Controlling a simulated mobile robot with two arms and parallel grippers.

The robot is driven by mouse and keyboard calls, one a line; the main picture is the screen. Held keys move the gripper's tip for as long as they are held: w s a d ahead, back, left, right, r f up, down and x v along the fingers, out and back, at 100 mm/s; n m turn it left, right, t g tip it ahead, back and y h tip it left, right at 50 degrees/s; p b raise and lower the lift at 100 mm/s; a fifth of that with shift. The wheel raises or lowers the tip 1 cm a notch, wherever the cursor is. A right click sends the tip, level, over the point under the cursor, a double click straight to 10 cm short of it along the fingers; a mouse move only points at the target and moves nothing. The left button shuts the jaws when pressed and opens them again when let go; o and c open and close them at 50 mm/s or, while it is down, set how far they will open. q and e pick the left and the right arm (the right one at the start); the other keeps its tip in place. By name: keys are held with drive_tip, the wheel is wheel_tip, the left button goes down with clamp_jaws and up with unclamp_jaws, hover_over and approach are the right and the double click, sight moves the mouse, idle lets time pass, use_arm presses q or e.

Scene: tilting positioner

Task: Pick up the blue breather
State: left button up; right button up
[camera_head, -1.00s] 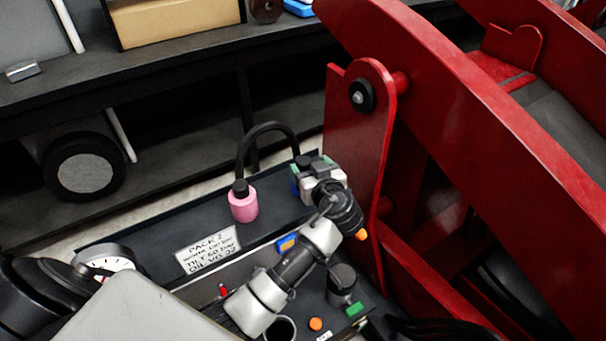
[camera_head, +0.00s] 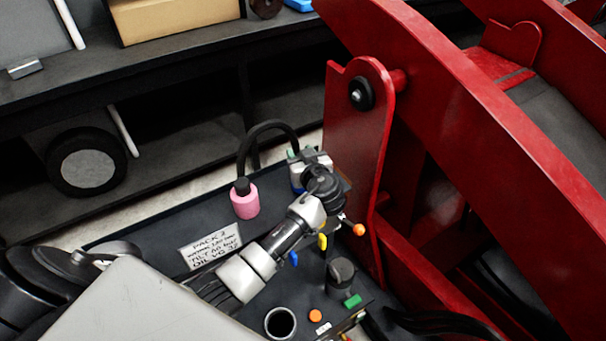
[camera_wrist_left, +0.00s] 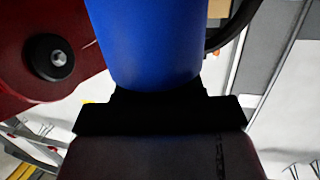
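The blue breather (camera_wrist_left: 148,40) fills the top middle of the left wrist view as a large, smooth, rounded blue body. It is right in front of the black front of my left gripper (camera_wrist_left: 160,113). In the head view a small patch of blue (camera_head: 297,178) shows beside my left gripper (camera_head: 312,163), above the back of the dark pack. The arm and wrist hide much of that spot. The fingertips are not clear in either view, so I cannot tell whether they grip the breather. My right gripper is not in view.
A pink bottle-like part (camera_head: 245,201) with a black cap and a black hose (camera_head: 262,127) stand left of the gripper. A red upright plate (camera_head: 358,155) rises close on the right. A label (camera_head: 210,246) lies on the pack. A dark bench (camera_head: 190,60) runs behind.

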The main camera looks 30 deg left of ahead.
use_arm(q)
clamp_jaws()
drive_tip(key=shift+r, duration=0.1)
